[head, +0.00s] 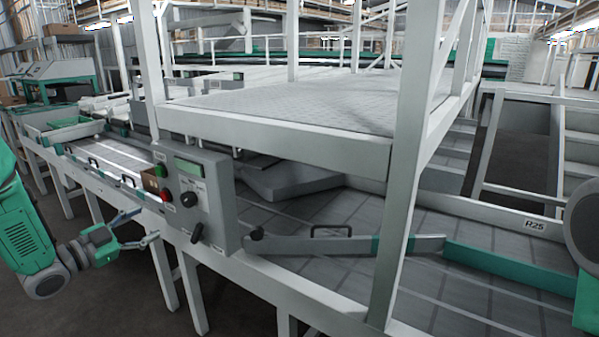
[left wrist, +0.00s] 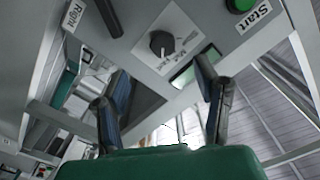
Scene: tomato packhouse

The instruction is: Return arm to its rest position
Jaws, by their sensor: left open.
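My left arm (head: 30,235) comes in from the left edge of the head view. Its gripper (head: 147,226) is open and empty, just left of and below the grey control box (head: 212,205). The box has a green button (head: 160,171), a red button (head: 166,195), a black knob (head: 188,199) and a lever (head: 197,233). In the left wrist view the two fingers (left wrist: 160,88) are spread apart with nothing between them. The box's knob (left wrist: 161,42) and green Start button (left wrist: 241,4) show beyond them. My right gripper is out of view.
A conveyor with a white frame (head: 270,270) runs across the head view. A raised grey platform (head: 310,108) with white posts stands over it. Green-ended diverter bars (head: 510,264) lie over the belt at the right. Open floor (head: 110,290) shows below the gripper.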

